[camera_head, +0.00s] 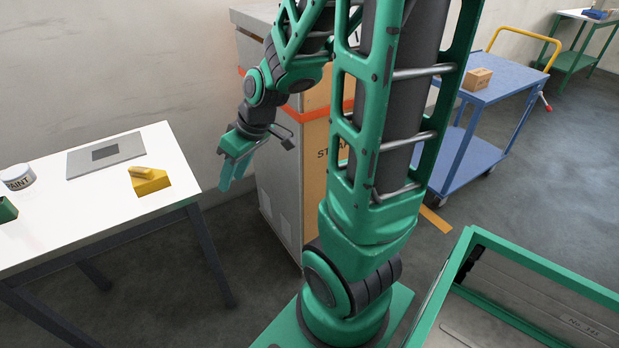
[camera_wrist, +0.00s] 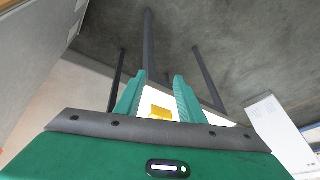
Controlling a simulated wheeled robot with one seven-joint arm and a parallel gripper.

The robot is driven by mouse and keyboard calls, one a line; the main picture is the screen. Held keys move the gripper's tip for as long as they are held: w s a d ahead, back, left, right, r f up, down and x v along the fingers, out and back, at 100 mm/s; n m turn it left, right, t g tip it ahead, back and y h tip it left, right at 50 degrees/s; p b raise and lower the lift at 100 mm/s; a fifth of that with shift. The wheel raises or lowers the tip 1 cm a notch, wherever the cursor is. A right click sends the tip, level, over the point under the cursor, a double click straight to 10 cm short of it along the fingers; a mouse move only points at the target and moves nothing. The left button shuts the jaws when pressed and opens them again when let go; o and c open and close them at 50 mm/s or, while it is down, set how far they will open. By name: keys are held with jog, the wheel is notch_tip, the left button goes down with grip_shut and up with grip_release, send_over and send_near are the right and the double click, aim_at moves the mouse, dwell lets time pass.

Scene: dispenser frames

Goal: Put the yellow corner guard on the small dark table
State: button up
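The yellow corner guard (camera_head: 152,184) is a wedge-like block lying near the right end of a white-topped table (camera_head: 95,215) with dark legs. In the wrist view the yellow guard (camera_wrist: 160,112) shows small beyond my fingers, on the white top (camera_wrist: 152,98). My gripper (camera_head: 233,172) hangs in the air to the right of the table, apart from the guard. In the wrist view my gripper (camera_wrist: 160,88) has its two green fingers spread with nothing held between them. I cannot make out a small dark table in either view.
On the white table are a grey plate (camera_head: 75,165) with a dark square, a paint tin (camera_head: 17,177) and a green item (camera_head: 6,210). A cabinet (camera_head: 280,190) stands behind my arm. A blue cart (camera_head: 510,80) carries a small box (camera_head: 477,79). A green-framed case (camera_head: 540,265) is at lower right.

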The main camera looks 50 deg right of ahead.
jog(key=s+d+r+m+g, duration=0.1)
jog(key=s+d+r+m, duration=0.1)
jog(key=s, duration=0.4)
jog(key=s+d+r+m+g+h, duration=0.1)
jog(key=s+r+m+g, duration=0.1)
jog(key=s, duration=0.5)
jog(key=s+d+r+m+g+h, duration=0.1)
jog(key=s+d+r+m, duration=0.1)
jog(key=s+m, duration=0.2)
jog(key=s, duration=0.3)
jog(key=shift+d+m, duration=0.3)
jog(key=shift+d, duration=0.05)
